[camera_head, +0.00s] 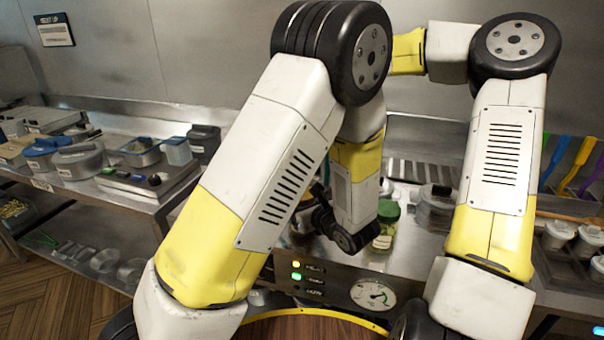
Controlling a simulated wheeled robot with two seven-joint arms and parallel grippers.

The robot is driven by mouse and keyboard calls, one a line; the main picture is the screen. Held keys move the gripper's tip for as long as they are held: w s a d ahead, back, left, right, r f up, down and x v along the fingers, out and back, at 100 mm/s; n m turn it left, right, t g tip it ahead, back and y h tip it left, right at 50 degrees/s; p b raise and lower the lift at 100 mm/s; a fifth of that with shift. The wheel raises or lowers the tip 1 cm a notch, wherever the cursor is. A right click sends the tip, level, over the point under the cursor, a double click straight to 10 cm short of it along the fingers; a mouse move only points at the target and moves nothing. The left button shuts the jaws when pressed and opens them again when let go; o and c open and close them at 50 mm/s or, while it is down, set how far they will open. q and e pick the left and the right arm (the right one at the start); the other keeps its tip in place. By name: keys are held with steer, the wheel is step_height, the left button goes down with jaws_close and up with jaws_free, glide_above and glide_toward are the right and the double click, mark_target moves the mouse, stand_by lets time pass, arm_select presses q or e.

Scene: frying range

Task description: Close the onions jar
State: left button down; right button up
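A glass jar with a green lid (388,211) and yellow-green contents (383,239) stands on the steel counter behind the control panel. The lid appears to be on top of it; I cannot read a label or tell if it holds onions. My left gripper (335,228) is just left of this jar, dark and seen at an angle, with its fingers partly hidden. I cannot tell whether it is open or touching the jar. My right arm reaches up and then left behind my left elbow, so its gripper is hidden.
A clear jar with a dark lid (436,203) stands right of the green-lidded jar. Containers with blue lids (48,146) fill the left counter. A gauge (372,294) is on the front panel.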

step_height(320, 180, up, 12)
stand_by(0.6)
arm_select(q)
steer(key=shift+c, duration=0.6)
jaws_free()
steer(key=v, duration=0.8)
